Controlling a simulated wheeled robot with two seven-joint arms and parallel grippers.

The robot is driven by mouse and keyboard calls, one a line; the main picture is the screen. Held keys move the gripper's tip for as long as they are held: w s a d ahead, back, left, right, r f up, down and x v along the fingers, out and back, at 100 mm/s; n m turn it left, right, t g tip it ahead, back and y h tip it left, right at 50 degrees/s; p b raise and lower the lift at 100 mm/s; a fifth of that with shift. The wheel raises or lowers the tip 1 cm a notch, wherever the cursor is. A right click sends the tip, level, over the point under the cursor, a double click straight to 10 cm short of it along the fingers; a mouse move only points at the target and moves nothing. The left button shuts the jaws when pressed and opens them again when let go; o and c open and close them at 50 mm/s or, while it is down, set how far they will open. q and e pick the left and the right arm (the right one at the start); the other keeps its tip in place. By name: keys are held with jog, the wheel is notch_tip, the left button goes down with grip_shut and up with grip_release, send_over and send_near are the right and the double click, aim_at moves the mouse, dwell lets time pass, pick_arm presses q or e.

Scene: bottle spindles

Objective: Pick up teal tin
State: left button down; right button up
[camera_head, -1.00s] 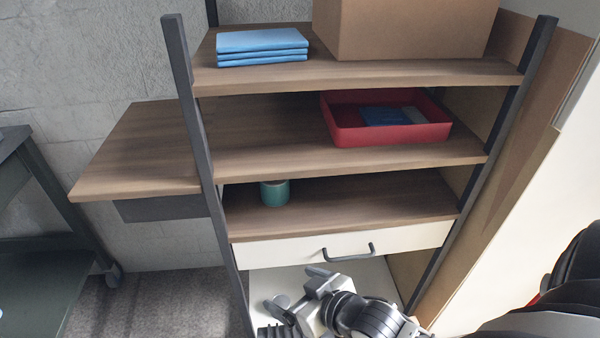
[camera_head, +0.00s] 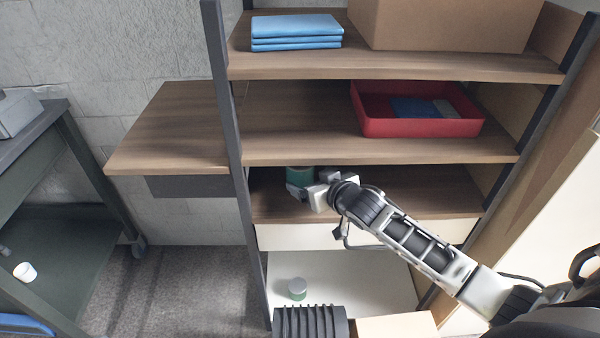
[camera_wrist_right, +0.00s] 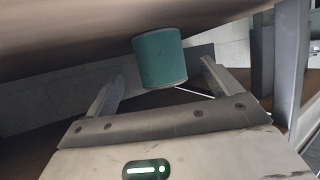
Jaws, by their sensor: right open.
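The teal tin (camera_head: 299,174) stands on the wooden shelf below the red tray, near that shelf's left end. Its lower part is hidden behind my right gripper (camera_head: 308,192) in the head view. In the right wrist view the tin (camera_wrist_right: 160,58) shows between and just beyond the two spread fingers of my right gripper (camera_wrist_right: 158,78). The gripper is open and empty, with a visible gap on each side of the tin. My left gripper is not in view.
The red tray (camera_head: 420,127) sits on the shelf above, close over my right arm. A drawer handle (camera_head: 345,240) sticks out below. A small green-topped container (camera_head: 297,289) and a dark ribbed object (camera_head: 310,322) are lower down. The left side shelf (camera_head: 165,130) is bare.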

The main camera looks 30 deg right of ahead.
aim_at(307, 175)
jog(key=x, duration=0.5)
jog(key=shift+w, duration=0.15)
jog(key=shift+r, duration=0.1)
jog(key=c, duration=1.3)
